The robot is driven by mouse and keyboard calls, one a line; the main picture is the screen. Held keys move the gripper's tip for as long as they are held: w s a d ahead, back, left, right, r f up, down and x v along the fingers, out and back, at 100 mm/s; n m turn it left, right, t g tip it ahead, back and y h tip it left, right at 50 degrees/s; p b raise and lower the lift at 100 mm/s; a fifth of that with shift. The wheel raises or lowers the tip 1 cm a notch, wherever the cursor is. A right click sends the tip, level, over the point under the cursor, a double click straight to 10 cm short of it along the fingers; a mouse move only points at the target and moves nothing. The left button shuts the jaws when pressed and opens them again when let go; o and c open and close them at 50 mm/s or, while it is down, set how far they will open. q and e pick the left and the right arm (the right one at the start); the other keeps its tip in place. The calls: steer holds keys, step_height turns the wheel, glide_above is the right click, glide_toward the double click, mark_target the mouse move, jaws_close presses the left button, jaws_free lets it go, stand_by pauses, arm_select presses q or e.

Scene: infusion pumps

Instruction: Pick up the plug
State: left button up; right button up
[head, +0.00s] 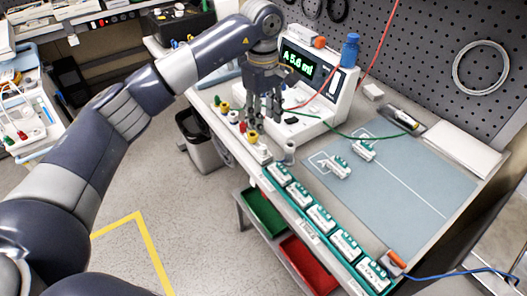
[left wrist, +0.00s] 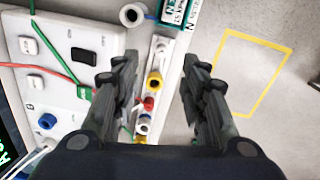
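Several coloured plug-like pieces stand in a row on a narrow white strip at the bench's left edge. In the head view they include a yellow one (head: 252,135), a red one (head: 243,127) and a green one (head: 217,100). In the left wrist view a yellow one (left wrist: 154,80) and a red one (left wrist: 148,103) show between my fingers. I cannot tell which piece is the plug meant. My left gripper (head: 266,115) points down above the row; its fingers (left wrist: 160,63) are apart with nothing held. My right gripper is not in view.
A white pump (head: 325,85) with a lit display and red and green leads stands close behind the gripper. Labelled green-and-white modules (head: 320,218) line the front edge. A grey-blue mat (head: 400,195) lies at right. A grey bin (head: 203,150) stands below.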

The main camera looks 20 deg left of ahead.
arm_select(q)
steer(key=p, duration=0.1)
glide_above(264, 147)
steer(key=f, duration=0.5)
steer(key=shift+a, duration=0.2)
steer(key=f+p, duration=0.1)
steer(key=f, duration=0.1)
steer(key=f+p, duration=0.1)
steer(key=f, duration=0.1)
steer(key=shift+d+f+p, duration=0.2)
steer(key=shift+f+p, duration=0.1)
steer(key=shift+f, duration=0.5)
steer(key=c, duration=0.9)
